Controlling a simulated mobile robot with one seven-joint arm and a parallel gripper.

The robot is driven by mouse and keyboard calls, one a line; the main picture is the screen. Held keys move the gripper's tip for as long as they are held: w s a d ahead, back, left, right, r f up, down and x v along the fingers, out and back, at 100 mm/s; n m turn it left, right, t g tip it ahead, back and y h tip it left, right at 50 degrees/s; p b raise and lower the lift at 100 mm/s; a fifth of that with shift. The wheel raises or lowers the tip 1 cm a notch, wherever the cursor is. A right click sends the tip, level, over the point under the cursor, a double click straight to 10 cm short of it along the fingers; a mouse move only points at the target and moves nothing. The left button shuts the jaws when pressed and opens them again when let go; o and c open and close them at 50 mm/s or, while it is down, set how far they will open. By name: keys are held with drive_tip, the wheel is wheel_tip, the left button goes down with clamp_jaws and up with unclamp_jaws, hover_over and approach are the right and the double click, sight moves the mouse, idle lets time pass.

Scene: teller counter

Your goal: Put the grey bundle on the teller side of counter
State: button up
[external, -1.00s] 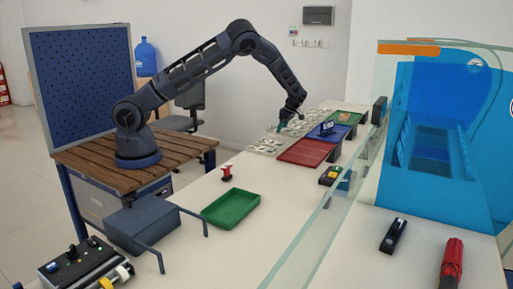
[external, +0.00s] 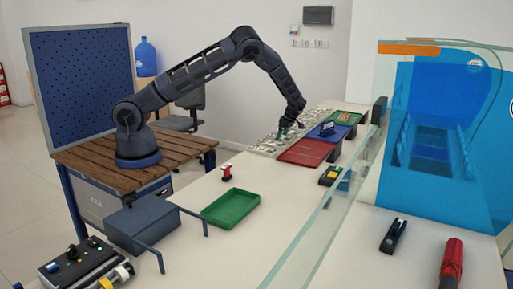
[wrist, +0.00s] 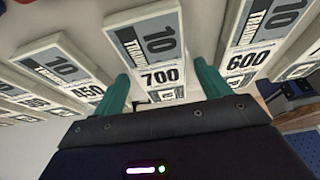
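Several white bundles with grey "10" faces and number labels lie in rows in the wrist view. The one marked 700 (wrist: 158,65) lies between my gripper's (wrist: 161,75) two teal fingers, with 450 (wrist: 62,68) to its left and 600 (wrist: 250,40) to its right. The fingers are apart, with no visible grip on a bundle. In the external view my gripper (external: 291,131) is low over the rows of bundles (external: 266,146) at the far end of the counter (external: 208,262); single bundles are too small to tell there.
A red tray (external: 305,152), a blue tray (external: 333,133) and a green-lined tray (external: 350,118) adjoin the bundles. A glass screen (external: 312,240) divides the counter. An empty green tray (external: 230,209) and a red stamp (external: 226,173) stand nearer. Bare counter lies between.

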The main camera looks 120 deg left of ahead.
drive_tip(key=v, duration=1.2)
drive_tip(key=shift+r, duration=0.2)
drive_tip(key=w+d+r+m+t, duration=0.2)
drive_tip(key=d+r+m, duration=0.4)
drive_tip(key=d+r, duration=0.5)
drive_tip(key=w+d+r+m+t, duration=0.15)
drive_tip(key=d+r+m, duration=0.45)
drive_tip(key=d, duration=0.9)
drive_tip(key=w+d+r+m+t, duration=0.2)
drive_tip(key=d+r+m, duration=0.4)
drive_tip(key=d+r, duration=0.5)
drive_tip(key=s+d+r+m+t, duration=0.15)
drive_tip(key=s+d+m, duration=0.3)
drive_tip(key=d, duration=0.55)
drive_tip(key=s+d+r+m, duration=0.2)
drive_tip(key=s+d+m, duration=0.25)
drive_tip(key=d, duration=0.45)
drive_tip(key=s+d+f+m+t, duration=0.2)
drive_tip(key=s+d+m, duration=0.7)
drive_tip(key=s+d, duration=0.2)
drive_tip(key=shift+s, duration=1.25)
